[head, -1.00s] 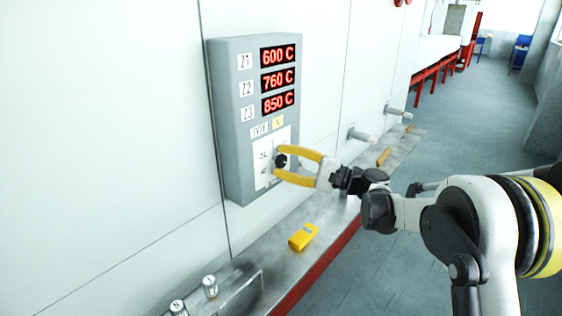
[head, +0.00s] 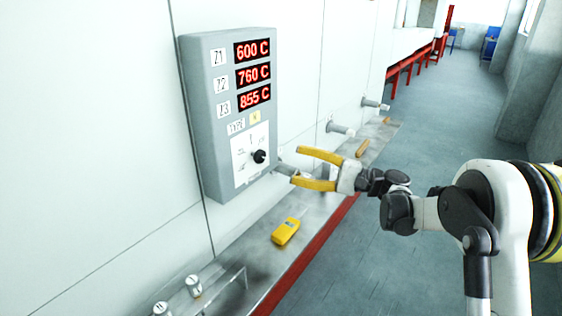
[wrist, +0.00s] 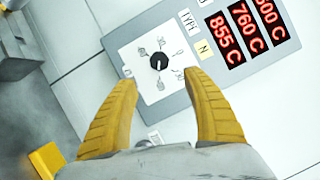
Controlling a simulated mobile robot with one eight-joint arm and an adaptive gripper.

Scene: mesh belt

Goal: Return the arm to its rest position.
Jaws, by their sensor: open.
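My gripper (head: 318,168) has yellow fingers spread open and empty, to the right of the grey control panel (head: 196,110) in the head view. The panel's black knob (head: 259,156) sits on a white dial plate, apart from the fingers. In the wrist view the knob (wrist: 159,62) shows beyond and between the open fingertips (wrist: 165,85). The red displays read 600 C, 760 C and 855 C from top to bottom. My arm reaches in from the right side of the head view.
A metal ledge (head: 262,262) runs along the wall below the panel. On it lie a yellow handheld device (head: 286,231) and a tan bar (head: 362,148). Pipe stubs (head: 340,128) stick out of the wall. Two small cylinders (head: 194,286) stand at lower left. The floor (head: 420,130) to the right is open.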

